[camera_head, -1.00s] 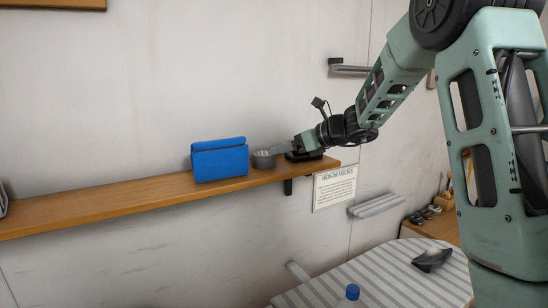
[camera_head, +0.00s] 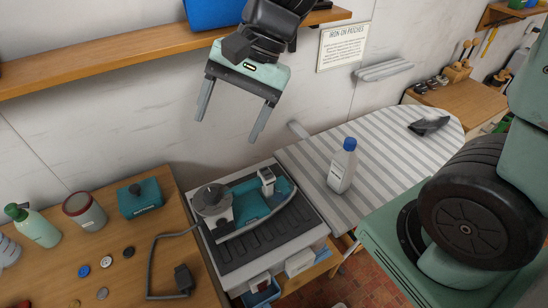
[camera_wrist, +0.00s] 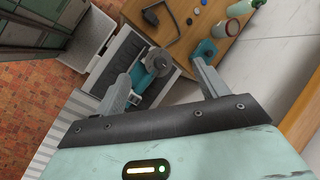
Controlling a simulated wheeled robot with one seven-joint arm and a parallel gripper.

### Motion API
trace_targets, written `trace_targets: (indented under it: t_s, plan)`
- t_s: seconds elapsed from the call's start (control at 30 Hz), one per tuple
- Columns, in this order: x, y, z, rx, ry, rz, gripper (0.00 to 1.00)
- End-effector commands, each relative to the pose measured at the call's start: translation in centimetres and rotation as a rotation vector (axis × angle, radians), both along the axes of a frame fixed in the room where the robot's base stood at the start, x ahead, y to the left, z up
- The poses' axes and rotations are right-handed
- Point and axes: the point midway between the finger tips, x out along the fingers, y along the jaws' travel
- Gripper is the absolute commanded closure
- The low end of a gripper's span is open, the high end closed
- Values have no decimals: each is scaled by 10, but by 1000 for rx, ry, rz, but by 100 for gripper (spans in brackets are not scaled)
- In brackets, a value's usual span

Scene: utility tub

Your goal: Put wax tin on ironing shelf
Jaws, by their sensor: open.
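My gripper (camera_head: 229,128) is open and empty in the head view, pointing down in front of the wall below the wooden shelf. Its spread fingers also show in the wrist view (camera_wrist: 160,70), with nothing between them. The wooden wall shelf (camera_head: 110,59) runs along the top left of the head view. I cannot make out the wax tin in either current view; the part of the shelf right of the pouch is partly hidden by my arm or out of frame.
A teal and grey machine (camera_head: 240,203) stands below my gripper. Left of it, a wooden table (camera_head: 150,240) holds bottles, a teal box (camera_head: 140,198) and several buttons.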

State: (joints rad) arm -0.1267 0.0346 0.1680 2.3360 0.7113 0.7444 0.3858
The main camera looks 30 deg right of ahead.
Motion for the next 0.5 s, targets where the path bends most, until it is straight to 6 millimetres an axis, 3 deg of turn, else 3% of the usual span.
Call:
trace_targets:
  t_s: [0.03,0.1,0.2,0.33,0.5]
  plan:
    - [-36,10,-10,-80,-60,235,28]
    - [-73,11,-22,-180,-145,544,28]
    - [-108,6,-33,-282,-244,898,28]
    - [-129,0,-40,-354,-321,1172,28]
    - [-134,-3,-42,-377,-346,1260,28]
